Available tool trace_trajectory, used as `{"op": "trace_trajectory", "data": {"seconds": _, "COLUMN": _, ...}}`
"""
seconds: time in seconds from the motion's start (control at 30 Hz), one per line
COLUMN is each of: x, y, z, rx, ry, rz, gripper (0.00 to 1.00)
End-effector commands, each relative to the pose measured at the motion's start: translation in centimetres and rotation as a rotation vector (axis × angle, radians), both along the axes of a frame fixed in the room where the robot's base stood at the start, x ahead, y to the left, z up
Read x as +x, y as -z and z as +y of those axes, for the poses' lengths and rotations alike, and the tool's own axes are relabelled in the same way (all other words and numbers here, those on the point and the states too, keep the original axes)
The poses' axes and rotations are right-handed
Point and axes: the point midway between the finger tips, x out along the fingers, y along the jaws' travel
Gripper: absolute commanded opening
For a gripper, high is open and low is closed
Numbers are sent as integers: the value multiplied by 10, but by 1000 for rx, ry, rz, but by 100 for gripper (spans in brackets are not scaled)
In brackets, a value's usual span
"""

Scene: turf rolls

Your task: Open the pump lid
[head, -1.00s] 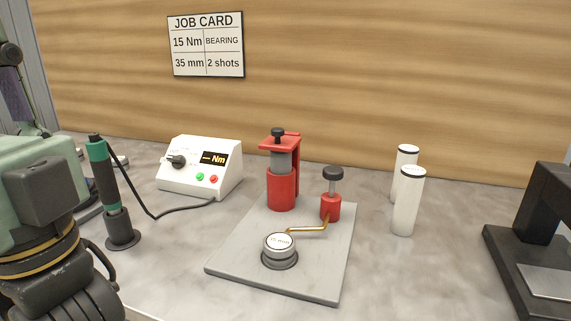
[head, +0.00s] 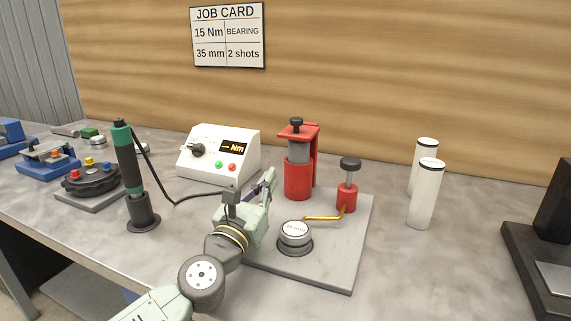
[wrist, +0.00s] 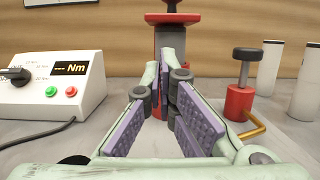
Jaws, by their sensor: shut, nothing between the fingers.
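The grease pump stands on a grey plate (head: 340,275). Its tall red body (head: 298,180) holds a grey cylinder (head: 299,153), with a flat red top (head: 299,131) and black knob (head: 296,122) over it and a red upright at the right. A smaller red cylinder with a black plunger knob (head: 350,163) stands beside it, with a brass tube running to a silver round part (head: 294,231). My gripper (head: 270,178) is shut and empty, left of and below the red top. In the wrist view its fingers (wrist: 161,72) point at the red pump and partly hide it.
A white Nm controller (head: 218,153) and a green-black driver in its stand (head: 128,165) are at the left. Two white cartridges (head: 425,195) stand at the right, with a black press (head: 545,240) beyond. The bench between plate and cartridges is clear.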

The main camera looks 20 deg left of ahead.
Motion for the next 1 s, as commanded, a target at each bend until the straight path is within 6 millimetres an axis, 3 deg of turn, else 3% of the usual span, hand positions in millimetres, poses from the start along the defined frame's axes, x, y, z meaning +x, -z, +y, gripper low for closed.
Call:
{"op": "trace_trajectory", "data": {"seconds": 0.5, "x": 81, "y": -24, "z": -5, "rx": -5, "ry": 6, "rz": -3, "gripper": 0}}
{"op": "trace_trajectory", "data": {"seconds": 1.0, "x": 91, "y": -25, "z": -5, "rx": -4, "ry": 6, "rz": -4, "gripper": 0}}
